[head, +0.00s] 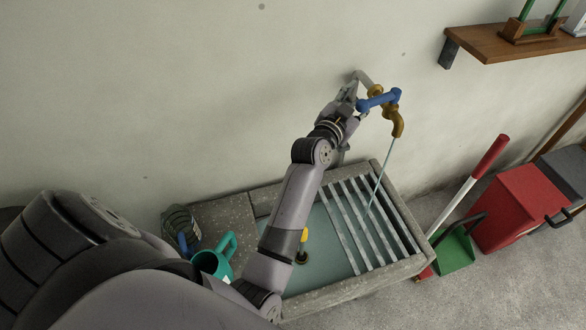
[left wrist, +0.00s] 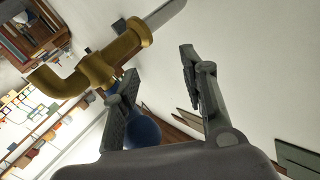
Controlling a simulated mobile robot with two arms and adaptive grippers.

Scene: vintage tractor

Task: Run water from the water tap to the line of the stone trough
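The brass water tap (head: 397,122) sticks out from the wall and has a blue lever handle (head: 378,100). A thin stream of water (head: 381,178) runs from its spout into the stone trough (head: 340,294). The trough holds greenish water (head: 325,262) and has slats across its right part. I cannot make out its line. My left gripper (head: 352,92) is at the tap, beside the handle. In the left wrist view its fingers (left wrist: 160,85) are apart. The rounded blue handle end (left wrist: 145,130) shows beside the left finger, partly hidden by it. My right gripper is not in view.
A green watering can (head: 214,262) and a clear container (head: 181,226) stand at the trough's left. A red bin (head: 510,207), a green dustpan (head: 455,250) and a red-handled tool (head: 490,157) are on the right. A wooden shelf (head: 510,45) is above right.

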